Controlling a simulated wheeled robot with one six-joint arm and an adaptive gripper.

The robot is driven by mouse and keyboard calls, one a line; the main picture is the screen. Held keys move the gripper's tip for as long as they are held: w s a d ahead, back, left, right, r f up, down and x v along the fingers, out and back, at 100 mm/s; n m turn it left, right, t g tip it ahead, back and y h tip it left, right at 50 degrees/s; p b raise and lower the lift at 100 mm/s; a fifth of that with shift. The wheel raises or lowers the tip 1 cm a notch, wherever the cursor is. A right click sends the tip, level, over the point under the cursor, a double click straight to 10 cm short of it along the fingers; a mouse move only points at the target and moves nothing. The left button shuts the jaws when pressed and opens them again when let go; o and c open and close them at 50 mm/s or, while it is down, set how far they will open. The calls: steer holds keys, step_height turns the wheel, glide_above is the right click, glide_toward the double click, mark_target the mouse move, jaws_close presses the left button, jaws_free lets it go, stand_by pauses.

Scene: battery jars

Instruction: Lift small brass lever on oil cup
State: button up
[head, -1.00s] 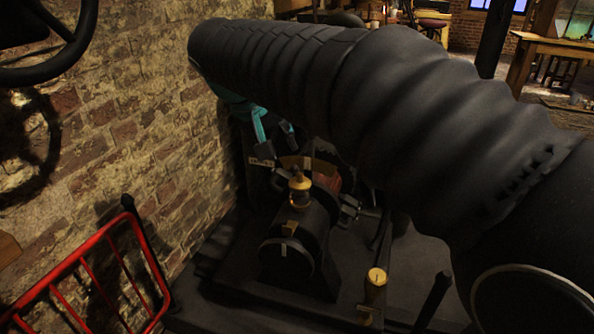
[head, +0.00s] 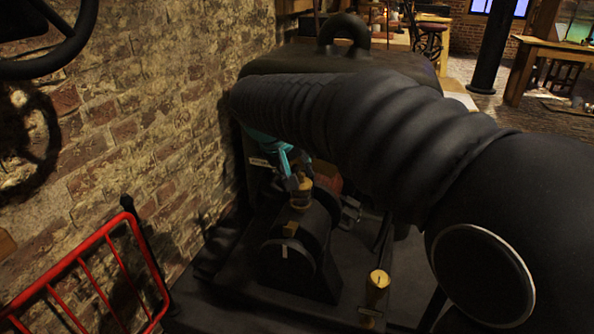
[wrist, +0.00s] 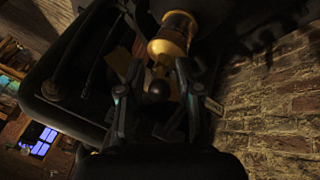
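The oil cup (head: 301,193), brass with an amber glass body, stands on a dark machine (head: 306,243). In the wrist view the oil cup (wrist: 174,34) is at the top, just beyond the fingertips. My gripper (wrist: 159,70) is open, with one finger on each side of the cup's lower brass part and a dark round knob (wrist: 157,91). I cannot tell whether either finger touches them. The small brass lever cannot be made out clearly.
A brick wall (head: 150,130) runs close along the left. A red rail (head: 95,265) stands at front left, with a dark wheel (head: 45,40) above. A second brass-topped cup (head: 378,278) stands at front right of the machine. A large black body with a handle (head: 343,32) is behind.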

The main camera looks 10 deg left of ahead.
jaws_close()
steer(key=shift+r+p, duration=0.15)
steer(key=shift+p, duration=0.25)
steer(key=shift+w+r+g+p, duration=0.15)
steer(key=shift+r+g+p, duration=0.15)
steer(key=shift+p, duration=0.65)
steer(key=p, duration=0.2)
steer(key=g+p, duration=0.1)
steer(key=p, duration=0.1)
steer(key=shift+w+d+r+g, duration=0.1)
steer(key=shift+w+r+g, duration=0.15)
steer(key=shift+w+g, duration=0.05)
steer(key=shift+w+f+g+y+p, duration=0.15)
steer(key=shift+w+g+y+p, duration=0.25)
steer(key=shift+g+p, duration=0.6)
steer(key=shift+w+d+n+g+b, duration=0.1)
steer(key=shift+w+n+g+b, duration=0.2)
steer(key=shift+g, duration=0.7)
steer(key=shift+w+n+g, duration=0.1)
steer(key=shift+w+g, duration=0.25)
steer(key=shift+g, duration=0.65)
